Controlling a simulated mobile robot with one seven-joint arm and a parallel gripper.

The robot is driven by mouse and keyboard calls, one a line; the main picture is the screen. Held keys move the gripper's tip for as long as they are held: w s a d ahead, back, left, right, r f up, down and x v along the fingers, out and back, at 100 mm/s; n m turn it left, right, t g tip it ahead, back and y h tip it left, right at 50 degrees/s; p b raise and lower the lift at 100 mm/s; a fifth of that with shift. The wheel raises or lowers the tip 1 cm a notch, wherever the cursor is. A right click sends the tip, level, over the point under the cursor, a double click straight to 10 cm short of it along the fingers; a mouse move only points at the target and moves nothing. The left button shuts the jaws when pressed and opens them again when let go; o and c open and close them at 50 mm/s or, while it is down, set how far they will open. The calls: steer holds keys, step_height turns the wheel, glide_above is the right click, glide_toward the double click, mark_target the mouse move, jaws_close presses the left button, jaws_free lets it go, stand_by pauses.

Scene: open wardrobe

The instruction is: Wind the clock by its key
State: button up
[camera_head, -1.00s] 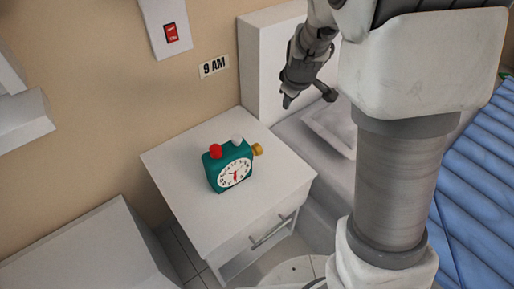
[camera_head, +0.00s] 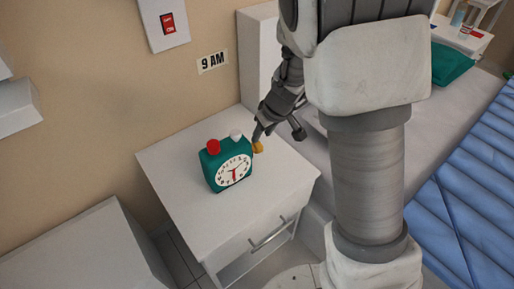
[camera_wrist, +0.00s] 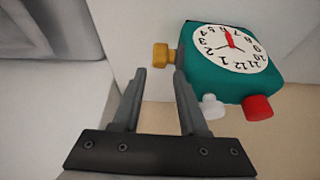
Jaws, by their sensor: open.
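The teal clock (camera_head: 211,167) stands on the white nightstand (camera_head: 182,215), with a white dial, a red button (camera_head: 213,146) and a white button (camera_head: 236,135) on top. Its yellow key (camera_head: 258,148) sticks out from the side facing my gripper (camera_head: 258,133). In the wrist view, my gripper (camera_wrist: 160,73) is open and empty, with the key (camera_wrist: 161,55) just beyond and between its fingertips. The clock (camera_wrist: 199,62) is there upside down, close beside the right finger. Whether a finger touches the key or clock is not clear.
The bed with a blue ribbed cover (camera_head: 470,190) is at the right. The nightstand top around the clock is bare.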

mark_target(257, 144)
steer(key=b+x, duration=0.2)
steer(key=x, duration=0.5)
steer(key=shift+f, duration=0.25)
jaws_close()
